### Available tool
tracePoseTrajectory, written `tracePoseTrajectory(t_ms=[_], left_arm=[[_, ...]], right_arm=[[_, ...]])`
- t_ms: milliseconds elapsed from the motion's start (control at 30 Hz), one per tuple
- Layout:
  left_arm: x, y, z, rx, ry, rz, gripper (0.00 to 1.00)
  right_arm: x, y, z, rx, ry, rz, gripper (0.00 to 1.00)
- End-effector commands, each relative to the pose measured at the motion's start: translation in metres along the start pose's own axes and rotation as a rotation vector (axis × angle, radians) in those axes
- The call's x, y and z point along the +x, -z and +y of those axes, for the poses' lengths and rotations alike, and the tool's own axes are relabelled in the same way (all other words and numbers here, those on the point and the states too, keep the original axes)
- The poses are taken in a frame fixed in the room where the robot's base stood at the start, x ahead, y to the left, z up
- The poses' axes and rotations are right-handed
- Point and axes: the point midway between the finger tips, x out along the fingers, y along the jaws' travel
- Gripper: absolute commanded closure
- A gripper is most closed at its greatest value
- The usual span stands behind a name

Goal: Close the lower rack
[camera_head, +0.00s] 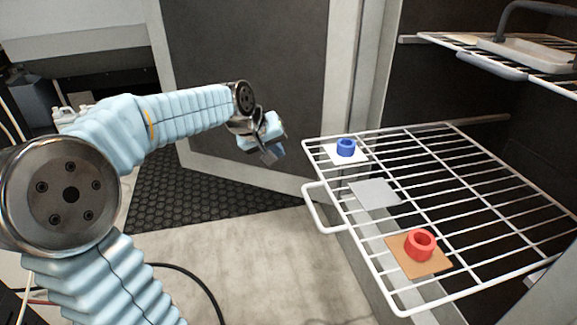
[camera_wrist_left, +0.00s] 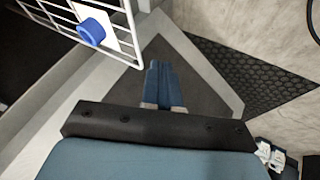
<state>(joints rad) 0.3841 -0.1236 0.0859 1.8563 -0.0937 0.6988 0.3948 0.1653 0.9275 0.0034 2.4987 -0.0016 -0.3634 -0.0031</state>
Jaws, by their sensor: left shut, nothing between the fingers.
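The lower rack (camera_head: 470,200) is a white wire shelf, pulled out of the dark booth toward me. It has a wire loop handle (camera_head: 314,212) at its front left edge. On it are a blue ring on a white square, a bare grey square and a red ring on a brown square. My left gripper (camera_head: 270,152) is left of the rack's far corner, apart from it, shut and empty. In the left wrist view its fingers (camera_wrist_left: 163,85) are together, and the rack corner (camera_wrist_left: 125,45) with the blue ring shows at upper left. My right gripper is not in view.
An upper rack (camera_head: 485,52) with a pale tray stands in the booth at upper right. The open grey door panel (camera_head: 245,85) is behind my left arm. A black mat (camera_head: 180,190) lies on the floor. Bare floor lies left of the rack.

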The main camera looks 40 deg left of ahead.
Motion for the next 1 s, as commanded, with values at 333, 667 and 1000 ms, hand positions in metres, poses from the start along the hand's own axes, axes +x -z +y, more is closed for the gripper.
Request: tracePoseTrajectory(t_ms=[333, 667, 1000], left_arm=[[0.064, -0.002, 0.0, 0.003, 0.002, -0.007, 1.0], [0.108, -0.001, 0.023, 0.007, -0.002, -0.004, 1.0], [0.115, -0.001, 0.036, 0.005, 0.0, -0.003, 1.0]], right_arm=[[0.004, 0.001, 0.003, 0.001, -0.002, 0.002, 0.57], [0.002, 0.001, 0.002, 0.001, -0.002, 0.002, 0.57], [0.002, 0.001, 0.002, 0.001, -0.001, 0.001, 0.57]])
